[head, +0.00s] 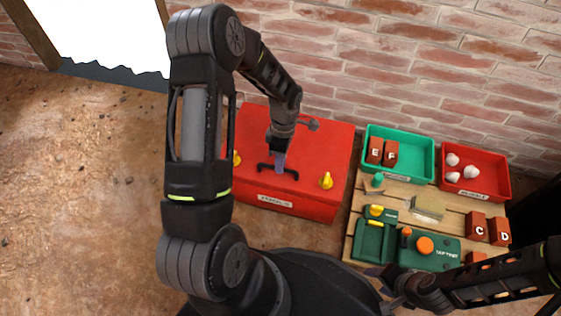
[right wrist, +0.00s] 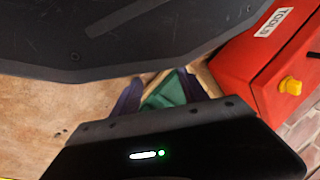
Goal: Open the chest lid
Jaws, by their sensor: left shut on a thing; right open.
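The red chest (head: 313,150) stands against the brick wall in the head view, its lid looking closed. It has a black handle (head: 292,174) at the front and two yellow latches, one at the right (head: 326,180) and one at the left (head: 237,158), partly behind my arm. My left gripper (head: 279,167) comes down from above and is shut on the black handle. My right gripper (head: 383,281) is open, low by the workbench's front left corner. In the right wrist view the chest (right wrist: 250,75) shows at the right with a TOOLS label and a yellow latch (right wrist: 291,86).
Right of the chest is a wooden bench (head: 396,203) with a green tray (head: 415,145) of lettered bricks, a red tray (head: 492,160) of pale lumps, green equipment (head: 434,257) and loose bricks (head: 476,225). Bare ground (head: 80,200) lies at the left.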

